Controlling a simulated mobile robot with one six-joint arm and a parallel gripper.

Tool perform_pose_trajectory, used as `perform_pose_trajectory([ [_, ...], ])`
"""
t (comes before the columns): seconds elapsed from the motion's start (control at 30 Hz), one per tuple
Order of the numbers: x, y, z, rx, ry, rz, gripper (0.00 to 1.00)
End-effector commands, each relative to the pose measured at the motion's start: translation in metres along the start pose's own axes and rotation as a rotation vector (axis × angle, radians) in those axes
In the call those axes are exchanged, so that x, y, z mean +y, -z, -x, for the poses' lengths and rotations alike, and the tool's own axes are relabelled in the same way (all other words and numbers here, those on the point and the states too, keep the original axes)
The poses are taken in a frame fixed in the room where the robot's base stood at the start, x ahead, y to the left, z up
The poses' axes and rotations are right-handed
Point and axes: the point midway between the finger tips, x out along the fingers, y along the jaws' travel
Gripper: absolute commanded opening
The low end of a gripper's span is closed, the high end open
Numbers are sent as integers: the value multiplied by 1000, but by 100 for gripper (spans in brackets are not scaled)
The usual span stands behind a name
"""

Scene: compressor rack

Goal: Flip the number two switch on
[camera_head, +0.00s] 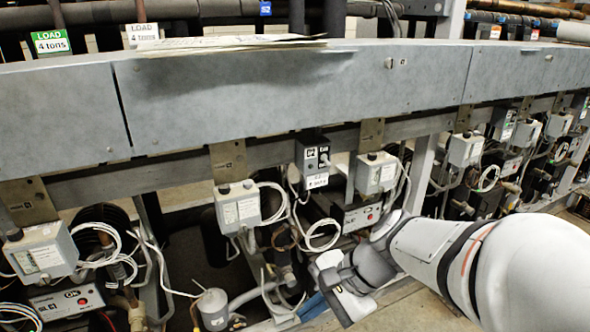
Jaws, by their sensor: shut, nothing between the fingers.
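A row of control boxes hangs below the long grey panel. A grey box (238,206) with a white label is left of centre, and a similar grey box (376,174) is right of it. A small black box (313,162) with white markings sits between them. I cannot read which switch is number two. My gripper (328,282) is shut and empty, low in front of the rack, apart from the boxes.
The long grey panel (250,95) overhangs the boxes, with papers (232,44) on top. Looped white cables (318,236) hang near my gripper. A grey cylinder (213,308) and pipes stand lower left. More boxes (466,150) continue right, beyond my arm.

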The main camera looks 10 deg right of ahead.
Motion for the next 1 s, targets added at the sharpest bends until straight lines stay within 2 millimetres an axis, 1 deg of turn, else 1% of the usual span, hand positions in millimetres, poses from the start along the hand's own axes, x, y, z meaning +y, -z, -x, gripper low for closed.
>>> perform_pose_trajectory([
  [0.03, -10, 6, -9, -60, 85, -146, 0],
  [0.1, -31, 9, -9, -157, 207, -346, 0],
  [0.17, -50, 16, -5, -247, 313, -509, 0],
  [0.2, -62, 22, 0, -310, 384, -613, 0],
  [0.27, -79, 34, 10, -412, 490, -762, 0],
  [0.3, -90, 43, 19, -484, 560, -854, 0],
  [0.37, -103, 60, 35, -595, 663, -980, 0],
  [0.43, -114, 80, 55, -721, 775, -1101, 0],
  [0.5, -120, 99, 75, -838, 872, -1193, 0],
  [0.6, -123, 122, 100, -977, 982, -1280, 0],
  [0.7, -123, 136, 117, -1069, 1052, -1324, 0],
  [0.83, -122, 144, 128, -1122, 1090, -1346, 0],
  [1.0, -122, 144, 129, -1126, 1093, -1347, 0],
])
